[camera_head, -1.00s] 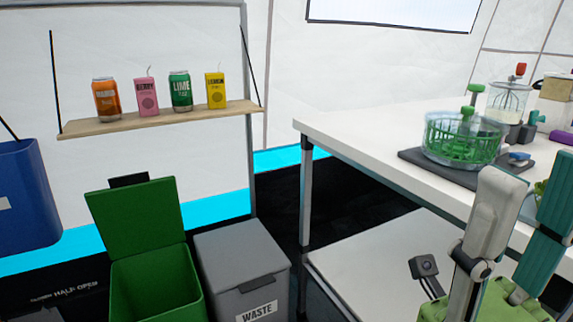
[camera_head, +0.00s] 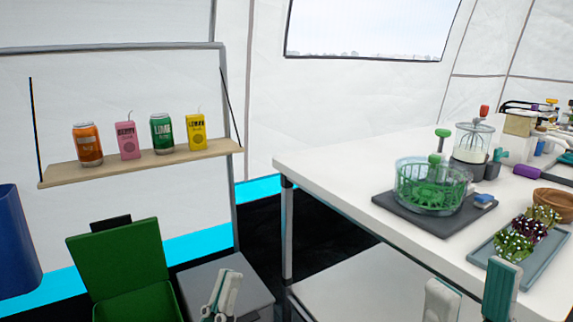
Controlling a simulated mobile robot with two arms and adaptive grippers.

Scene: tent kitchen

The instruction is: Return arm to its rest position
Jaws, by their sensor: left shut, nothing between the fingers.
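My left gripper (camera_head: 228,277) shows at the bottom of the head view, in front of the grey waste bin (camera_head: 205,278). Its white and teal fingers are together with nothing between them. My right gripper (camera_head: 472,274) shows at the bottom right, in front of the white table (camera_head: 345,200). Its white finger and teal finger stand apart, with nothing seen between their tips. The lower parts of both grippers and both arms are cut off by the bottom edge of the picture.
A wall shelf (camera_head: 75,175) holds cans and drink boxes. The green bin (camera_head: 115,265) has its lid up. A blue bin (camera_head: 12,245) stands at left. The table bears a glass bowl (camera_head: 428,197) on a dark mat (camera_head: 395,203) and a plant tray (camera_head: 540,280).

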